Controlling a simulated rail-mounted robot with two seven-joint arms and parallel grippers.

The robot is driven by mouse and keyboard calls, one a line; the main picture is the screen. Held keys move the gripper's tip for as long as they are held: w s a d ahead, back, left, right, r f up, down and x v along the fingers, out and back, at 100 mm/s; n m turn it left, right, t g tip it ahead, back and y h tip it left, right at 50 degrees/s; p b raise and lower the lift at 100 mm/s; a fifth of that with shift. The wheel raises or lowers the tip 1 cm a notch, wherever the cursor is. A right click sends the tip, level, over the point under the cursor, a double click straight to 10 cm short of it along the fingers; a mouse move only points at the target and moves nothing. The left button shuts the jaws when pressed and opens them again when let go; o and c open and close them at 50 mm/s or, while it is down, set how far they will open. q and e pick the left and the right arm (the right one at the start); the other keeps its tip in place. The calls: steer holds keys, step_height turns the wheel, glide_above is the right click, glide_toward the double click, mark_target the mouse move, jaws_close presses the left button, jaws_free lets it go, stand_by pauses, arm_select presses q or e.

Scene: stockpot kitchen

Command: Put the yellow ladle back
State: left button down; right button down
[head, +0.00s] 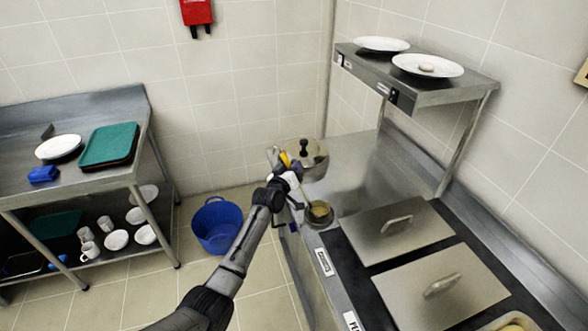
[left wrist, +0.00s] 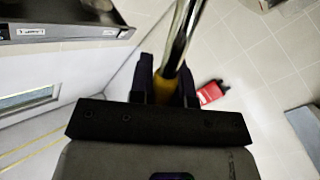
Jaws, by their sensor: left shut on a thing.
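The yellow ladle shows in the left wrist view as a shiny metal shaft (left wrist: 181,36) with a yellow handle part between the fingers. My left gripper (left wrist: 166,88) is shut on that yellow part. In the head view my left gripper (head: 283,172) is at the near left side of a lidded steel pot (head: 311,164), with a bit of yellow ladle (head: 286,159) showing at its fingers. I cannot tell whether the gripper touches the pot. My right gripper is not in view.
Lidded pans (head: 385,230) fill the near right. A raised shelf (head: 440,92) holds white plates. A blue bucket (head: 215,226) stands on the floor, and a steel table (head: 85,185) is at left.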

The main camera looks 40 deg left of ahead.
arm_select(q)
steer(key=shift+w, duration=0.1)
steer(key=c, duration=1.5)
jaws_free()
steer(key=shift+f, duration=0.1)
steer(key=o, duration=0.4)
